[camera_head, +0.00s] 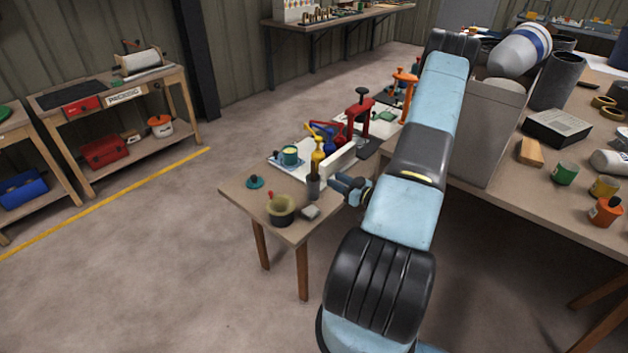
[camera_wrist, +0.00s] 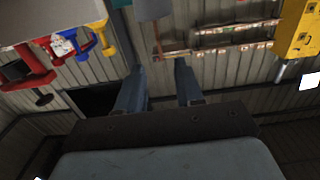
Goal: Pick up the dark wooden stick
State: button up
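I cannot make out a dark wooden stick for certain in either view. A slim dark upright thing (camera_head: 314,184) stands near the front of the small table (camera_head: 240,195) in the head view; I cannot tell whether it is wood. My gripper (camera_wrist: 158,64) shows in the wrist view with its two blue-grey fingers apart and nothing visibly held between them. In the head view, what looks like my gripper (camera_head: 347,187) is low at the small table's right edge, just right of the dark upright thing and partly hidden by my arm.
A large bench (camera_head: 500,185) stands right.

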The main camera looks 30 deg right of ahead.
aim_at(313, 179)
jog(key=shift+x, duration=6.85)
jog(key=shift+d, duration=0.1)
jog(key=shift+c, duration=0.3)
grip_shut()
